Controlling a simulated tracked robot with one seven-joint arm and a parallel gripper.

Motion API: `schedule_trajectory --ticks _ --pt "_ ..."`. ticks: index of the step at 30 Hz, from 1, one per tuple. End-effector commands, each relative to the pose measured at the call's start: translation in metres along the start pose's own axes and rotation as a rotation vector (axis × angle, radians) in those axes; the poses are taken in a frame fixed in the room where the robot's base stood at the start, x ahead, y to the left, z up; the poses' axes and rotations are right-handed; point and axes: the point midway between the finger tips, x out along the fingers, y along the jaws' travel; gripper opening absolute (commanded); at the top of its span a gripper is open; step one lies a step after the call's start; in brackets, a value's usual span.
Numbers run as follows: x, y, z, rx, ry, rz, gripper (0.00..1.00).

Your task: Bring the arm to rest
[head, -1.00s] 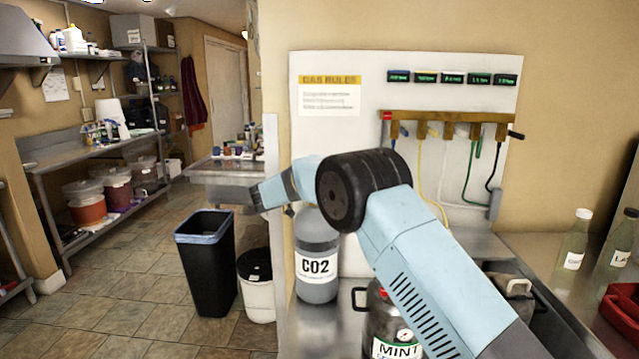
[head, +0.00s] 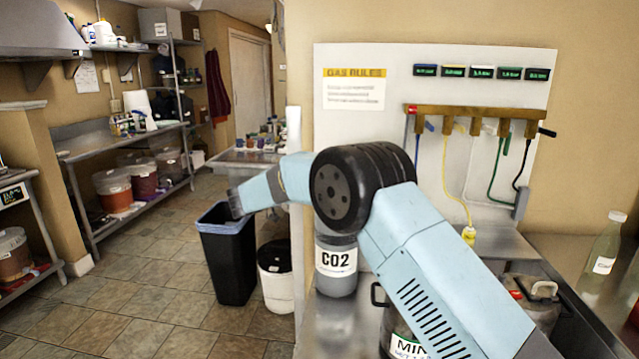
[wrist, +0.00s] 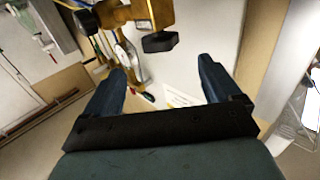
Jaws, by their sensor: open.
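My blue arm crosses the head view from the lower right, with a black joint in the middle. Its forearm reaches left, and a dark end part (head: 236,204) shows in front of the bin's rim. Fingertips cannot be made out there. In the wrist view my gripper (wrist: 160,82) is open, with two dark blue fingers wide apart and nothing between them. Beyond the fingers, a brass-coloured fitting (wrist: 140,14) and a round gauge show, with a pale panel behind.
The black bin (head: 228,262) and a white bucket (head: 276,285) stand on the floor. A CO2 bottle (head: 336,262), a MINT-type keg (head: 405,340) and a glass bottle (head: 604,258) stand on the counter. The gas board (head: 375,135) carries hoses. Floor at left is open.

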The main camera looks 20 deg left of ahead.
Motion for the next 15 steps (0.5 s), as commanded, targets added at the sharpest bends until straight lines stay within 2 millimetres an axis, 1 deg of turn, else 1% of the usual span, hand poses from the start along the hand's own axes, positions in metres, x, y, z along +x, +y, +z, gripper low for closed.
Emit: schedule_trajectory --ticks 4,15 --pt "-0.0065 -0.0002 0.0002 0.0 0.0 -0.001 0.9" --pt "-0.0067 -0.0001 0.0003 0.0 0.0 -0.001 0.9"
